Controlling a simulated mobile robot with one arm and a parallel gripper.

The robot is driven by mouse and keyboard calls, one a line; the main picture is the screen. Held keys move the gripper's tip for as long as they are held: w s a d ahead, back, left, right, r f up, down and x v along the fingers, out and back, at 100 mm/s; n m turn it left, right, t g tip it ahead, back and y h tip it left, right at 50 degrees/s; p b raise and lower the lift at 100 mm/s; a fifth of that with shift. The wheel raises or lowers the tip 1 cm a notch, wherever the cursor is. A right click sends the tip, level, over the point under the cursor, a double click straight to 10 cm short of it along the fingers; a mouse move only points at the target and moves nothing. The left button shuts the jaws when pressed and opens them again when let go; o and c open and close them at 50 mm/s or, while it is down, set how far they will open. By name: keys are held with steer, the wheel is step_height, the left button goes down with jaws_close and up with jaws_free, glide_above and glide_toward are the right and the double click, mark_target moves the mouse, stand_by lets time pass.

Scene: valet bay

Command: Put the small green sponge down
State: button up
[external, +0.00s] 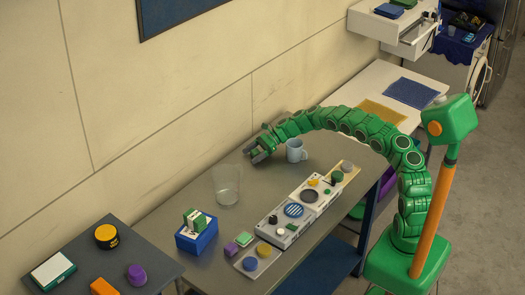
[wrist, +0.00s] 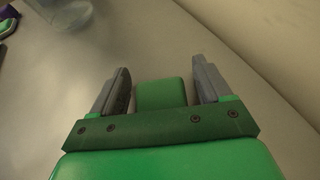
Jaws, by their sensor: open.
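My gripper (external: 257,152) is at the far side of the grey table, near the wall and left of a light blue mug (external: 296,150). In the wrist view my gripper (wrist: 160,75) has its two grey fingers apart. A green block, which looks like the small green sponge (wrist: 161,94), lies between them with a narrow gap at each side. Its near end is hidden by the gripper's crossbar. I cannot tell for sure whether it rests on the table. In the external view it cannot be made out at the gripper.
A clear glass (external: 227,184) stands left of my gripper. The table (external: 198,184) is bare between glass and wall.

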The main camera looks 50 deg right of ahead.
mark_target(256, 151)
steer(key=shift+d+r, duration=0.2)
steer(key=v, duration=0.7)
